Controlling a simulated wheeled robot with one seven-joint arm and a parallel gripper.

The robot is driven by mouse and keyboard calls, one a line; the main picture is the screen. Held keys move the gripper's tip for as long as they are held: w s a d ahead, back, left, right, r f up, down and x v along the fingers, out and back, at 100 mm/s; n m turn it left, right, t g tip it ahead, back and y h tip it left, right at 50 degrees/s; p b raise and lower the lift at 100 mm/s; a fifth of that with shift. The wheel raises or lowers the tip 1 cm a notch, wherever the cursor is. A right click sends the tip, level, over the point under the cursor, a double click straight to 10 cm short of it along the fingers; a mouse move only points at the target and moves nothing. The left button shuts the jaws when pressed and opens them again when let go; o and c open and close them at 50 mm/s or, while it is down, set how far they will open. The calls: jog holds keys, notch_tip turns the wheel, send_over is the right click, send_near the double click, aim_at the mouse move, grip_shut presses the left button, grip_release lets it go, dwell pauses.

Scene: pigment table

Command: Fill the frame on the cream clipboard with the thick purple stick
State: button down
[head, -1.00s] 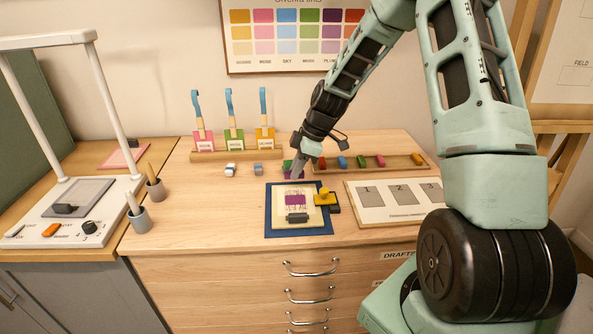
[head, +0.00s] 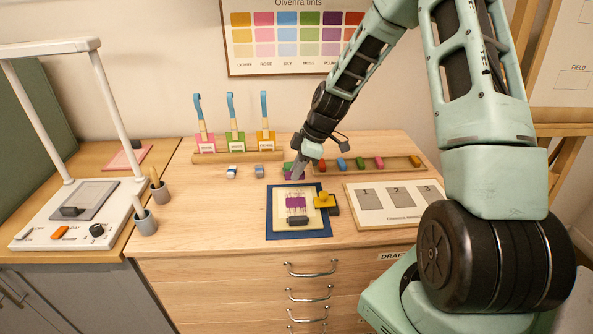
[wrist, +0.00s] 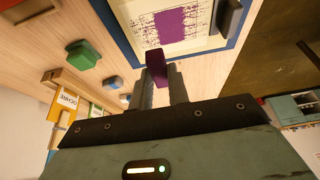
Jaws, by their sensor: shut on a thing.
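The cream clipboard (head: 283,228) lies on a dark blue mat (head: 272,236) on the wooden table. A solid purple patch (head: 296,202) fills the middle of its frame, with speckled purple marks beside it. The patch also shows at the top of the wrist view (wrist: 177,24). My gripper (head: 293,176) is just beyond the clipboard's far edge. In the wrist view it is shut on the thick purple stick (wrist: 156,69), which sticks out between the fingers. Whether the stick touches the clipboard I cannot tell.
A yellow block (head: 324,199) sits at the clipboard's right edge. A tray (head: 400,169) with several coloured sticks lies behind right, and a numbered board (head: 378,221) to the right. A green block (wrist: 83,54) is near my gripper.

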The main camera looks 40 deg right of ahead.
aim_at(293, 194)
jog(key=s+a+p, duration=0.4)
jog(key=s+p, duration=0.1)
jog(key=p, duration=0.1)
jog(key=shift+d+f+b, duration=0.15)
jog(key=shift+f+b, duration=0.75)
jog(key=shift+f, duration=0.35)
jog(key=shift+d+f+b, duration=0.15)
jog(key=shift+f+b, duration=0.75)
jog(key=shift+f, duration=0.35)
jog(key=shift+f+b, duration=0.8)
jog(key=shift+f, duration=0.1)
jog(key=shift+w+d+r, duration=0.15)
jog(key=shift+w+d, duration=0.5)
jog(key=shift+w, duration=0.3)
jog(key=shift+w+d, duration=0.75)
jog(key=shift+w, duration=0.35)
jog(key=shift+w+d, duration=0.75)
jog(key=shift+w, duration=0.3)
jog(key=shift+s+b, duration=0.1)
jog(key=shift+b, duration=0.25)
